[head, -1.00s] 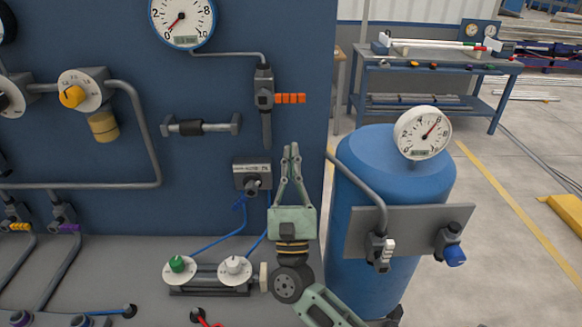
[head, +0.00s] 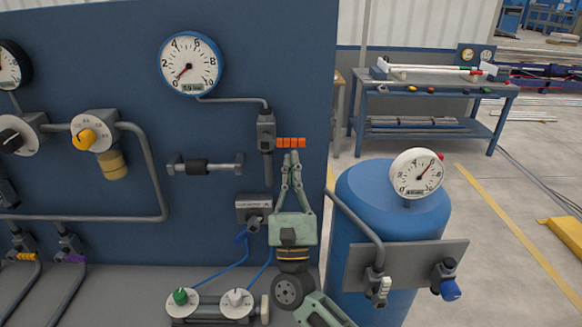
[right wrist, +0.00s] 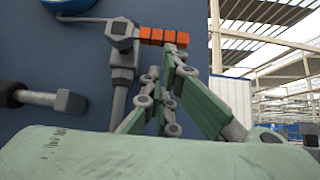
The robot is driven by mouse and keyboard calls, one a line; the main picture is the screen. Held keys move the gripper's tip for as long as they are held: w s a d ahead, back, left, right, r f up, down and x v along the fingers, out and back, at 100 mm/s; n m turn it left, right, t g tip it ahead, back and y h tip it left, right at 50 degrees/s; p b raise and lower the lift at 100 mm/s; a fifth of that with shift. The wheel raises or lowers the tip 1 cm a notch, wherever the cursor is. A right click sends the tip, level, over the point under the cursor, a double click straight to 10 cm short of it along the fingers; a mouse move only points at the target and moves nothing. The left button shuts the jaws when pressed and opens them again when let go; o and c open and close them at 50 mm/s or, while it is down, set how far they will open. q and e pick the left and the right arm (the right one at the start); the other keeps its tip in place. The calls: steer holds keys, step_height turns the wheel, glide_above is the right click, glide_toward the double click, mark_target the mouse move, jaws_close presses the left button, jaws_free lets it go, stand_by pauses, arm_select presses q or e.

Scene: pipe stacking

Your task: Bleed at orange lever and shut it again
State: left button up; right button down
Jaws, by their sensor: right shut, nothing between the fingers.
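The orange lever (head: 291,143) sticks out horizontally to the right from a grey valve (head: 266,132) on the blue panel. It also shows in the right wrist view (right wrist: 163,37). A pipe runs from the valve up to a round white gauge (head: 189,64) whose needle points to the lower left, near 0. My right gripper (head: 291,153) is shut and empty, pointing up, with its fingertips just below the orange lever. In the right wrist view the fingertips (right wrist: 172,52) are close under the lever's outer end; I cannot tell whether they touch. My left gripper is not in view.
A blue tank (head: 385,215) with its own gauge (head: 416,173) stands right of the panel. A yellow knob (head: 84,139) and pipes are at left. A small cylinder (head: 208,167) is left of the gripper. A workbench (head: 430,90) stands behind, with open floor before it.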

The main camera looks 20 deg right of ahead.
steer(key=shift+d+r+n+y, duration=0.15)
steer(key=shift+d+n+y, duration=0.1)
steer(key=shift+n+y, duration=0.75)
